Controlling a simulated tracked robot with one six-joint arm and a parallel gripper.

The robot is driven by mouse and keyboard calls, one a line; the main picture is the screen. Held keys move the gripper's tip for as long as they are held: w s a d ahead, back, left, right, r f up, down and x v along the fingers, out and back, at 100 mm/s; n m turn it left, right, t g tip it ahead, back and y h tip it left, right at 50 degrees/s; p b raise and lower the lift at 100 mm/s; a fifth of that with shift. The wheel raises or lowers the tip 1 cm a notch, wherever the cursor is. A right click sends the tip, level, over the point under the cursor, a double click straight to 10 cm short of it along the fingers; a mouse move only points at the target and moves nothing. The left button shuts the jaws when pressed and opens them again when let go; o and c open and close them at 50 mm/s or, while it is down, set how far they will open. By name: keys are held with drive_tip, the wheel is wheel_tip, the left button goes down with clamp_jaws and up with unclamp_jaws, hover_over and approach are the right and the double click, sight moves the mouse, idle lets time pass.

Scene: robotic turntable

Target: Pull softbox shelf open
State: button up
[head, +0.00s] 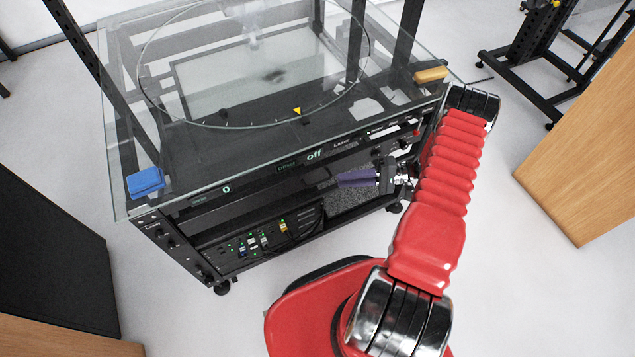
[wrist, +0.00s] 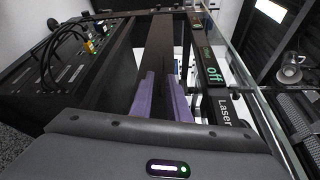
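The turntable rig (head: 165,190) stands ahead of me, with a round glass plate on top and dark shelves below. I cannot tell for certain which part is the softbox shelf; a dark flat board (wrist: 160,45) runs away from the fingers in the wrist view. My gripper (head: 357,177) has purple fingers and is at the rig's front, below the "off" display (head: 315,155). The purple fingers also show in the wrist view (wrist: 165,98), close together at the board's near end. Whether they touch or clamp it cannot be made out.
Wired switch gear (head: 262,240) fills the lower left bay. Wooden furniture (head: 585,150) stands at the right, a dark cabinet (head: 50,260) at the left. The floor between is clear.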

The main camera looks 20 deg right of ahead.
sight(318, 183)
drive_tip(key=x, duration=0.9)
drive_tip(key=shift+w+a, duration=0.15)
drive_tip(key=shift+a, duration=0.15)
drive_tip(key=shift+c, duration=0.5)
clamp_jaws()
drive_tip(key=shift+f, duration=0.15)
idle(0.4)
